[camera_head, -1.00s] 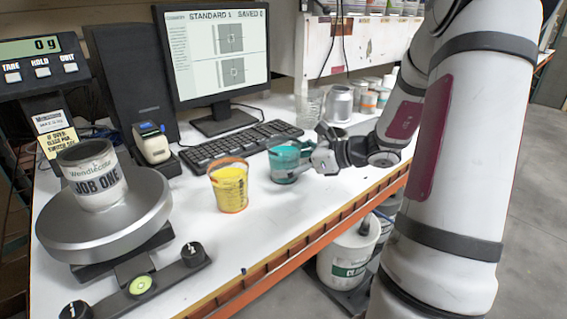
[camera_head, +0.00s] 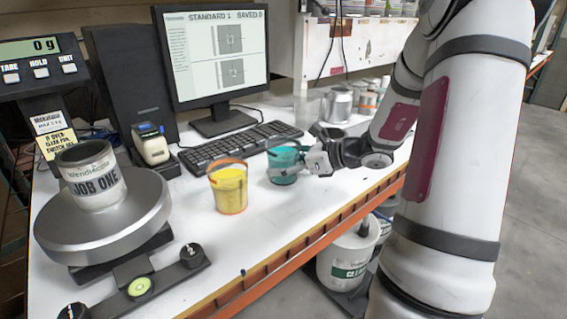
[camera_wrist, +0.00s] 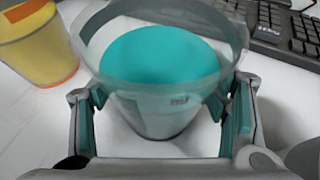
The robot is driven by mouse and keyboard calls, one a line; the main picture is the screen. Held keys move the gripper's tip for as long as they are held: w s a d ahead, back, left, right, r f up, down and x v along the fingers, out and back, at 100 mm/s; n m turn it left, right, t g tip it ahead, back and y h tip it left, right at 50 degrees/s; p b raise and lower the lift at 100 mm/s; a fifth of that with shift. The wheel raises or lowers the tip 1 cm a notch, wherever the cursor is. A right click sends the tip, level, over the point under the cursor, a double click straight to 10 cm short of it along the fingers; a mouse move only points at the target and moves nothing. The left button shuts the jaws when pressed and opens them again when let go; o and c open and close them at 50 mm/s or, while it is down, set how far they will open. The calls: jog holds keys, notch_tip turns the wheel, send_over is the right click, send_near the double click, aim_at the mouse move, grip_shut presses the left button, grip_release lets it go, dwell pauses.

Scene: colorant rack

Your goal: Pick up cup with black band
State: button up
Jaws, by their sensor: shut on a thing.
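A clear cup with teal contents (camera_head: 284,166) is on the white bench, right of the yellow cup. It also fills the middle of the wrist view (camera_wrist: 160,62), upright, with its wide rim toward the camera. My gripper (camera_head: 298,164) is shut on this teal cup, with one finger on each side of it; the fingers also show in the wrist view (camera_wrist: 163,105). I cannot make out a black band on the cup.
A yellow cup with an orange band (camera_head: 229,190) stands just left. A keyboard (camera_head: 240,145) and monitor (camera_head: 214,50) are behind. A scale (camera_head: 100,215) holding a "JOB ONE" can (camera_head: 92,178) is at left. Metal cans (camera_head: 338,105) stand behind my gripper. The bench's orange front edge (camera_head: 330,225) is close.

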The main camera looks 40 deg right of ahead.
aim_at(296, 152)
jog(key=shift+r, duration=0.2)
jog(key=shift+r+p, duration=0.4)
jog(key=shift+r, duration=1.3)
jog(key=shift+s+a, duration=0.15)
jog(key=shift+s, duration=0.7)
jog(key=shift+s+a+r+p, duration=0.2)
jog(key=shift+s+a, duration=0.35)
jog(key=shift+s, duration=1.75)
jog(key=shift+s+a+r+p, duration=0.2)
jog(key=shift+s+a, duration=0.35)
jog(key=shift+s, duration=1.7)
jog(key=shift+s+a+r+p, duration=0.2)
jog(key=shift+s+a, duration=0.35)
jog(key=shift+s, duration=1.75)
